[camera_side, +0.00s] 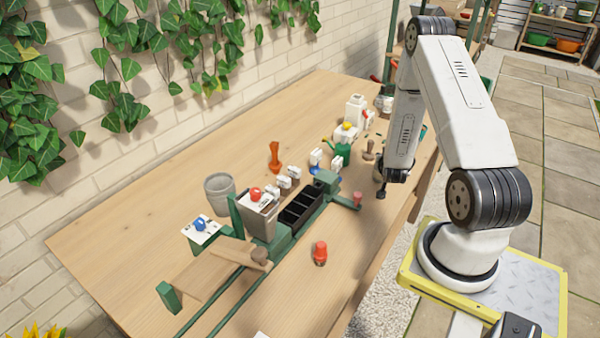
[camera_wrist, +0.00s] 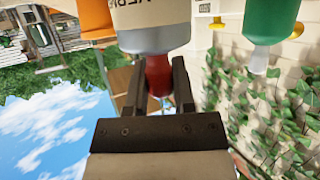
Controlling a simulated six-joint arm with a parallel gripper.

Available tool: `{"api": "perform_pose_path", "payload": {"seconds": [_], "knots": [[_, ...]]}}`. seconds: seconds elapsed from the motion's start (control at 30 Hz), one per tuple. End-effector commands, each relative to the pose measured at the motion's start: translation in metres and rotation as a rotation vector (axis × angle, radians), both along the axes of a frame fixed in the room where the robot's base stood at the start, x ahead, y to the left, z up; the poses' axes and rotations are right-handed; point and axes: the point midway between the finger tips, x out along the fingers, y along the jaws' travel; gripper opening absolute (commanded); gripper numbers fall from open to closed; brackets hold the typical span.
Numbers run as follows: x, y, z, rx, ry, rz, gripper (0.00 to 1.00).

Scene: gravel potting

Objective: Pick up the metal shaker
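I cannot single out the metal shaker with certainty. A small grey item with some red on it (camera_side: 386,102) stands at the far end of the table in the side view, partly behind my arm; its material is too small to tell. In the wrist view my gripper (camera_wrist: 155,66) has its two dark fingers apart. A dark red piece (camera_wrist: 157,78) shows between or behind them, with gaps on both sides. Close past the fingertips is a pale, grey-rimmed cylinder with lettering (camera_wrist: 153,38), cut off by the top edge. In the side view my fingers are not clear.
The wrist view also shows a green bottle (camera_wrist: 268,22) and an orange object (camera_wrist: 97,15). On the table stand a grey pot (camera_side: 220,190), a black tray (camera_side: 300,208), an orange tool (camera_side: 274,156) and a red-capped item (camera_side: 320,254). The near left table is mostly clear.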

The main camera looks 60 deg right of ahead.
Motion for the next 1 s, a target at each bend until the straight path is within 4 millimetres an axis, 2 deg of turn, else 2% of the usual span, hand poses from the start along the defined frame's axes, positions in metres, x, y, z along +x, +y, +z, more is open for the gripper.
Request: {"api": "perform_pose_path", "payload": {"seconds": [0.03,0.07,0.1,1.0], "knots": [[0.0000,0.0000,0.0000,0.000,0.000,0.000,0.12],[0.0000,0.0000,0.0000,0.000,0.000,0.000,0.03],[0.0000,0.0000,0.0000,0.000,0.000,0.000,0.00],[-0.0001,-0.0001,0.0001,0.000,0.000,0.000,0.00]]}}
